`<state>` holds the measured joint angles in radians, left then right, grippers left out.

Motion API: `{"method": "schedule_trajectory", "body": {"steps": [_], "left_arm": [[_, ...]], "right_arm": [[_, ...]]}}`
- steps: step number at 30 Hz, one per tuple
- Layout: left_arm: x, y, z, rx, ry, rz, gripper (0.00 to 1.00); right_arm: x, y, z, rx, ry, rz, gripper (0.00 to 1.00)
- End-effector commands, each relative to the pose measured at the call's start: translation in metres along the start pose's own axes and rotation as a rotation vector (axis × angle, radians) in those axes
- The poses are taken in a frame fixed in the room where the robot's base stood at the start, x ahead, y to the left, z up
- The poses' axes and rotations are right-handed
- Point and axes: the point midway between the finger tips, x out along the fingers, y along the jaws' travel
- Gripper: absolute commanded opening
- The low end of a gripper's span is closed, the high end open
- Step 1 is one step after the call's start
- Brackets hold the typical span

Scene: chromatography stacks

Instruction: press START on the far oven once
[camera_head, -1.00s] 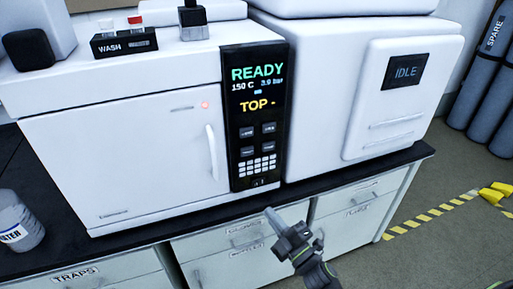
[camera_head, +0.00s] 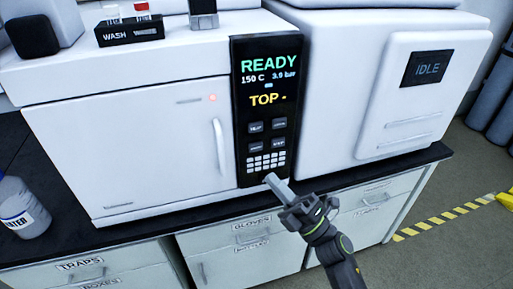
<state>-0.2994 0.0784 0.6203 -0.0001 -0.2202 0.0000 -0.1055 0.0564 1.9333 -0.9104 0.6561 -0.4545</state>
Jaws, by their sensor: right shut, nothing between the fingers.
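The oven (camera_head: 130,150) is a white box on the dark bench, with a handle on its door and a red light. Its black control panel (camera_head: 263,110) reads READY, 150 C, 3.9 bar and TOP. Below that are several small buttons (camera_head: 267,137), whose labels are too small to read surely, and a white keypad (camera_head: 266,162). My right gripper (camera_head: 272,180) is shut and empty. Its tip is in front of the panel's bottom edge, just below the keypad; I cannot tell whether it touches. My left gripper is not in view.
A white unit with an IDLE screen (camera_head: 427,68) stands to the right. A WASH rack (camera_head: 130,31) with vials sits on top of the oven. A labelled bottle (camera_head: 20,208) stands at left on the bench (camera_head: 75,235). Labelled drawers are below. Yellow-striped floor is at right.

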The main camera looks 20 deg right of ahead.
Motion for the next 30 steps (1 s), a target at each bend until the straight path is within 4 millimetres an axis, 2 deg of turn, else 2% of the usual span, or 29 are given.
{"method": "schedule_trajectory", "body": {"steps": [16,30], "left_arm": [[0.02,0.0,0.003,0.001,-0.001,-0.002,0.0],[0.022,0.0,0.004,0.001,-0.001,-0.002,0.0]], "right_arm": [[0.048,-0.037,0.035,0.0,0.001,0.0,0.0],[0.057,-0.041,0.041,0.001,0.0,0.0,0.0]]}}
